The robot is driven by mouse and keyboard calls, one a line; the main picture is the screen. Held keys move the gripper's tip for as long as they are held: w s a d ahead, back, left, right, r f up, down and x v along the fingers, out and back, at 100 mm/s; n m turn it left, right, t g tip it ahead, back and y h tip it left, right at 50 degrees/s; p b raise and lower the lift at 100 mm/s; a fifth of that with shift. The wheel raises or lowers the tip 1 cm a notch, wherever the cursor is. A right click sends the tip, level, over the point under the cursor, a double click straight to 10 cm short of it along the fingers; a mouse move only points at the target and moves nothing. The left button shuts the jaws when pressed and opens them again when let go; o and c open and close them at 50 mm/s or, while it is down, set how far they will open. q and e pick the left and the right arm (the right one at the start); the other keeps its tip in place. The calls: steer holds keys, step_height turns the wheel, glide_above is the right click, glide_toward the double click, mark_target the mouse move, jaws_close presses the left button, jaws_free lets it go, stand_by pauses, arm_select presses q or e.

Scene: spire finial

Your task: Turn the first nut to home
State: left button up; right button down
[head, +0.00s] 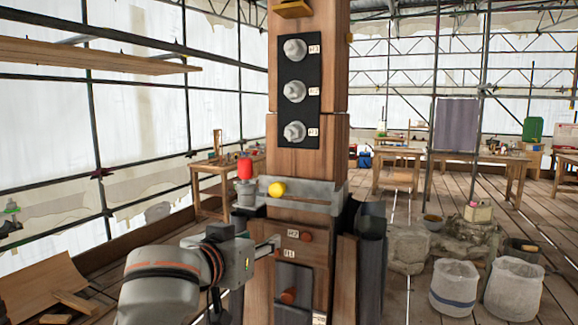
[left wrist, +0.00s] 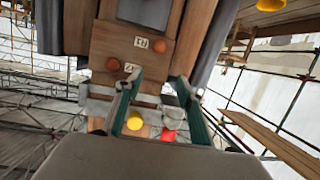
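Three pale grey nuts are mounted in a column on a black plate (head: 286,112) on the front of the wooden post (head: 330,60): a top nut (head: 294,49), a middle nut (head: 294,91) and a bottom nut (head: 294,131). Each has a small white label beside it, too small to read surely. My left gripper (head: 277,243) is well below them, beside the lower post near two orange-brown knobs. In the left wrist view its two green-edged fingers (left wrist: 158,80) stand apart with nothing seen gripped between them. The nuts do not show in that view. My right gripper is not in view.
The upper orange-brown knob (head: 307,237) and lower knob (head: 288,296) stick out below. Sacks (head: 454,286) stand at right.

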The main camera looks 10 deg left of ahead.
mark_target(292, 132)
arm_select(q)
steer(key=s+d+r+n+t+h, duration=0.1)
steer(key=s+d+r, duration=0.1)
steer(key=r, duration=0.9)
steer(key=s+d+r+t+h, duration=0.1)
steer(key=s+d+r+t, duration=0.1)
steer(key=r, duration=0.8)
steer(key=shift+w+d+p, duration=0.1)
steer(key=shift+w+d, duration=0.2)
steer(key=shift+w, duration=0.95)
steer(key=shift+w+d+p, duration=0.1)
steer(key=shift+w+d, duration=0.15)
steer(key=shift+w, duration=0.95)
steer(key=shift+w+d+p, duration=0.1)
steer(key=shift+w+d, duration=0.2)
steer(key=shift+w, duration=0.95)
jaws_close()
